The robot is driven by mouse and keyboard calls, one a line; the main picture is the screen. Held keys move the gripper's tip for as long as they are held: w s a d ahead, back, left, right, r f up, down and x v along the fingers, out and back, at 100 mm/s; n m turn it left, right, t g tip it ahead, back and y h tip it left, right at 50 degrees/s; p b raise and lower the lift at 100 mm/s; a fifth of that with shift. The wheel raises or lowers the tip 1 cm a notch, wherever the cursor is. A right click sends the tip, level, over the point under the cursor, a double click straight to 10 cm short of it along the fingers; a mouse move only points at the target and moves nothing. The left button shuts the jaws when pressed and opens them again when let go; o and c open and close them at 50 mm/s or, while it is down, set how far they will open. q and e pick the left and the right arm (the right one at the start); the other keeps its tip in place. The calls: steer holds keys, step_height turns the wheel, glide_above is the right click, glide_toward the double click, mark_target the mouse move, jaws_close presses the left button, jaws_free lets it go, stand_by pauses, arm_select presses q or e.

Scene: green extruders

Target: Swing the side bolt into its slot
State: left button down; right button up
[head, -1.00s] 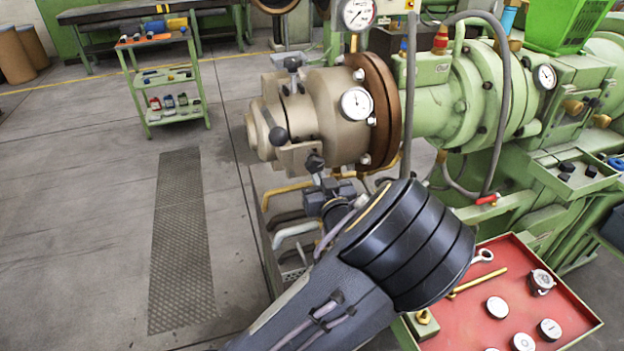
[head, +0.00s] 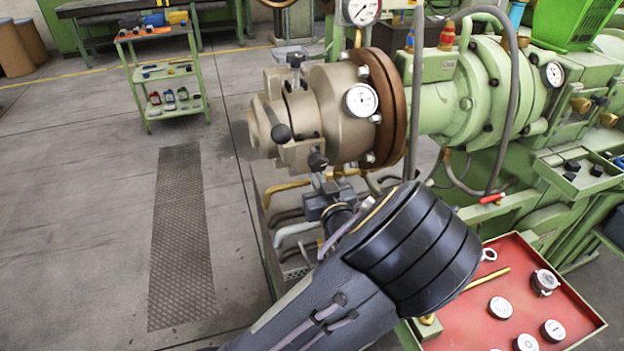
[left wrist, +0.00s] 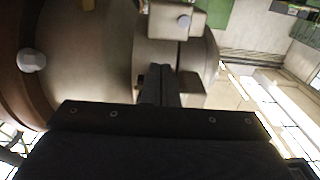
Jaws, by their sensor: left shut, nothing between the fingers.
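The beige extruder head (head: 335,130) is at the upper middle, bolted to a brown flange. A second dark bolt end (head: 318,160) shows low on the head, and another bolt (head: 296,62) stands on top. My left gripper (head: 330,184) is just below the head, shut and empty, fingers pointing up. In the left wrist view its closed fingers (left wrist: 160,86) lie in front of the beige head; contact cannot be told. My right gripper is out of view.
A pressure gauge (head: 361,100) sits on the head near the flange. Pipes (head: 295,232) run below it. A red tray (head: 470,325) with round parts is at the lower right. A green trolley (head: 165,75) stands back left; the floor between is open.

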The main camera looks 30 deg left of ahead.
arm_select(q)
steer(key=p+v, duration=0.2)
steer(key=v, duration=0.6)
steer(key=shift+f, duration=0.3)
steer(key=shift+w+d, duration=0.15)
